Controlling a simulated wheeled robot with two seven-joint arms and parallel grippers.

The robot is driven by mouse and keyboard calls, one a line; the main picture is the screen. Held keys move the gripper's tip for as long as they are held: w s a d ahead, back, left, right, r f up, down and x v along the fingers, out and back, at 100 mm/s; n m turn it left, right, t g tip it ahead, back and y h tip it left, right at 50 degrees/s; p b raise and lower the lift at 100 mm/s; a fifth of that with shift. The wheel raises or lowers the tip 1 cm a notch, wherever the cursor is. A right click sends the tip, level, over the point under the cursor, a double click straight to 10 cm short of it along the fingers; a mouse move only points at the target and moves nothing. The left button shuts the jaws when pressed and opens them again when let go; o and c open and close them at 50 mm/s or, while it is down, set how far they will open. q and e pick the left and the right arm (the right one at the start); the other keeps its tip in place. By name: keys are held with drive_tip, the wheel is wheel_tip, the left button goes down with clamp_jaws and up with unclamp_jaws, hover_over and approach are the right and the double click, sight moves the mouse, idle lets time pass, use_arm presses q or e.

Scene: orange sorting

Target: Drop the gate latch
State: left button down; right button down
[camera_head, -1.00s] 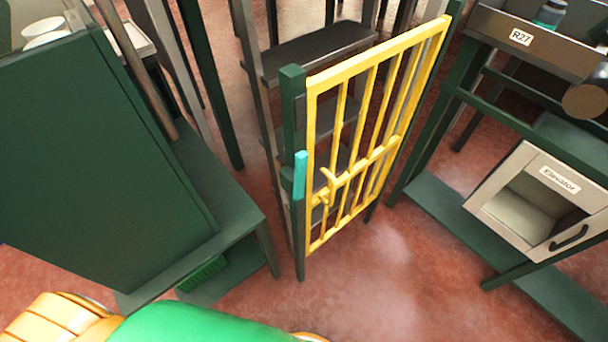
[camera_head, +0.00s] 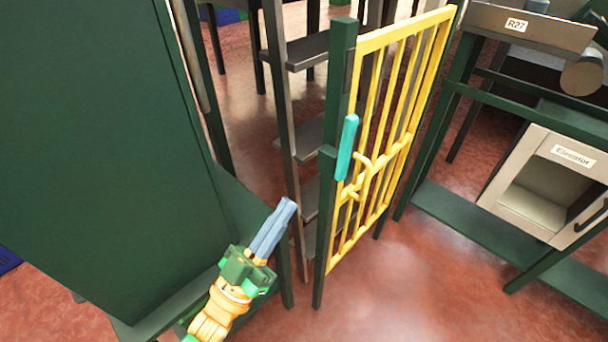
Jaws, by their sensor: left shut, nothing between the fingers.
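The yellow barred gate (camera_head: 404,95) stands upright in the middle, beside a dark green post (camera_head: 340,75). A teal latch bar (camera_head: 346,148) sits on the post side of the gate, standing nearly upright with a slight tilt. A yellow hook-shaped handle (camera_head: 365,168) is on the gate just right of the latch. My left gripper (camera_head: 288,205) is shut and empty. It is to the lower left of the latch, apart from it and from the post. My right gripper is not in view.
A large dark green cabinet (camera_head: 95,130) fills the left. Grey steps (camera_head: 306,50) stand behind the gate. At right are a green frame, a shelf labelled R27 (camera_head: 530,32) and a pale open box labelled Elevator (camera_head: 540,185). The red floor (camera_head: 420,285) before the gate is clear.

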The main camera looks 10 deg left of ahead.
sight(347, 123)
use_arm(q)
drive_tip(key=s+r, duration=0.1)
drive_tip(key=r+m+h, duration=0.1)
drive_tip(key=shift+s+r+h, duration=0.3)
drive_tip(key=shift+s, duration=0.1)
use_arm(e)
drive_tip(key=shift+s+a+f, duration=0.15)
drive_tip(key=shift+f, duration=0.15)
